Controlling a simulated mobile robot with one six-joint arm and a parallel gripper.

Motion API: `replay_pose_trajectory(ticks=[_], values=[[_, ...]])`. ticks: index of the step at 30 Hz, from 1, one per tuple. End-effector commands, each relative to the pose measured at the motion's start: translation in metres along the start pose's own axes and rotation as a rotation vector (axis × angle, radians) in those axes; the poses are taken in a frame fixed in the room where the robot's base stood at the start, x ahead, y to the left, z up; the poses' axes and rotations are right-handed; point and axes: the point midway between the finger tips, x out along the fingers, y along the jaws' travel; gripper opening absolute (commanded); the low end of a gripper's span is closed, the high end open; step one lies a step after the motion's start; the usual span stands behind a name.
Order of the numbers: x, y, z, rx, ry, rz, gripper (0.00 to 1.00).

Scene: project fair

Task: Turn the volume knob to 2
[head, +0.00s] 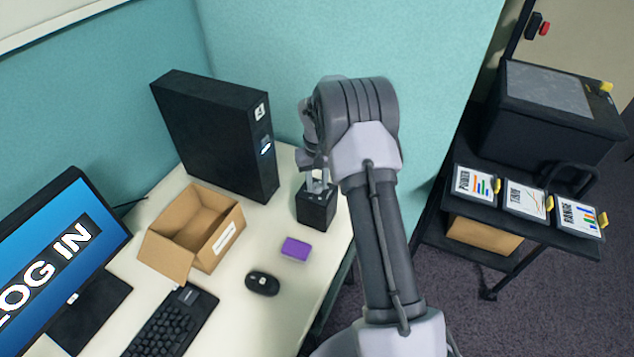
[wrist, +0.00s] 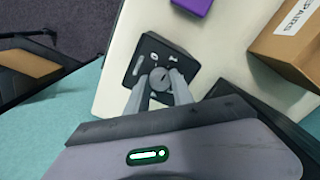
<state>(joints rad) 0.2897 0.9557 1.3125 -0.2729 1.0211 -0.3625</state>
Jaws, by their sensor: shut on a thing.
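The volume knob (wrist: 160,80) is a round grey knob on top of a small black box (wrist: 149,53). My gripper (wrist: 160,86) is shut on the knob, with one finger on each side of it. White marks show on the box face around the knob, too small to read surely. A dark line on the knob's face is visible, but I cannot tell which mark it points to. In the head view the black box (head: 316,208) stands near the desk's right edge, with my gripper (head: 319,183) coming down on it from above.
A purple block (head: 295,248) and a black mouse (head: 262,283) lie on the white desk in front of the box. An open cardboard box (head: 217,243) and a tall black computer case (head: 219,135) stand to the left. A teal partition (head: 430,60) rises behind.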

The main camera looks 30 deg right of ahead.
Motion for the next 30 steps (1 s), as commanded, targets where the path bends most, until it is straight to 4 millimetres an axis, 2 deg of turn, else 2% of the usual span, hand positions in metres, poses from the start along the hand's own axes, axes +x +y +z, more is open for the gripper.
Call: replay_pose_trajectory(ticks=[21, 30], values=[[0.0002, 0.0003, -0.0007, 0.667, 0.002, 0.000, 0.00], [-0.0002, 0.0002, -0.0006, 0.879, 0.002, 0.000, 0.00]])
